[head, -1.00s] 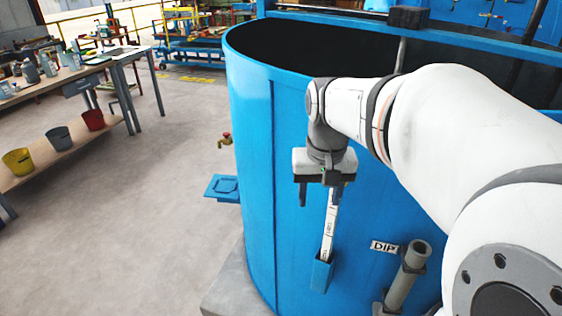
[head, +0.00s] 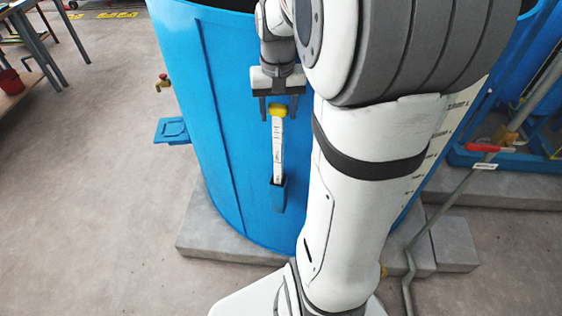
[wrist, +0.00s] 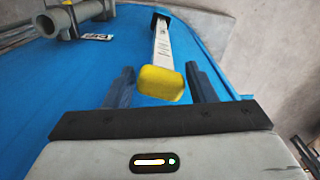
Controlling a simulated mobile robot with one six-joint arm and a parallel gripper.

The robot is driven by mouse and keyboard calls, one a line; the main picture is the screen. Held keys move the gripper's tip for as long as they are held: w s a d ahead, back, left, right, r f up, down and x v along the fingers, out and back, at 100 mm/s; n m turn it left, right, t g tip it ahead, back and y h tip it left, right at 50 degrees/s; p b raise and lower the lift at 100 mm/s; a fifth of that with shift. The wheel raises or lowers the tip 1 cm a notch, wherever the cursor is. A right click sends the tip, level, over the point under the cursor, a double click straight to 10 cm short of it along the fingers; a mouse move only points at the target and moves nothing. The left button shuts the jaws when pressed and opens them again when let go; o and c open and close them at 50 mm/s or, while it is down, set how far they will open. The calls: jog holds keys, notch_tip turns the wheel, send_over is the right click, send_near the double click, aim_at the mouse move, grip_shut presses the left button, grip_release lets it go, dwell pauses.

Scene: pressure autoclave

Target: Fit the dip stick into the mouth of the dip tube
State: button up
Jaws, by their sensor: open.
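The dip stick (head: 278,160) is a white marked strip with a yellow grip on top. It stands in a blue holder (head: 278,195) on the tank's side. My gripper (head: 279,108) is open just above the yellow grip, one finger to each side. In the wrist view the yellow grip (wrist: 161,84) lies between and slightly beyond the open fingertips (wrist: 160,80), apparently untouched. The dip tube (wrist: 70,20) is a grey pipe in the wrist view's upper left, beside the DIP label (wrist: 97,37). In the head view my arm hides the tube.
The large blue tank (head: 215,90) stands on a grey plinth (head: 205,240). A tap (head: 163,82) and a blue bracket (head: 172,130) stick out at its left. A bent grey pipe (head: 450,205) runs at the right.

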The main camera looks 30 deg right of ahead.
jog(key=shift+c, duration=0.4)
grip_shut()
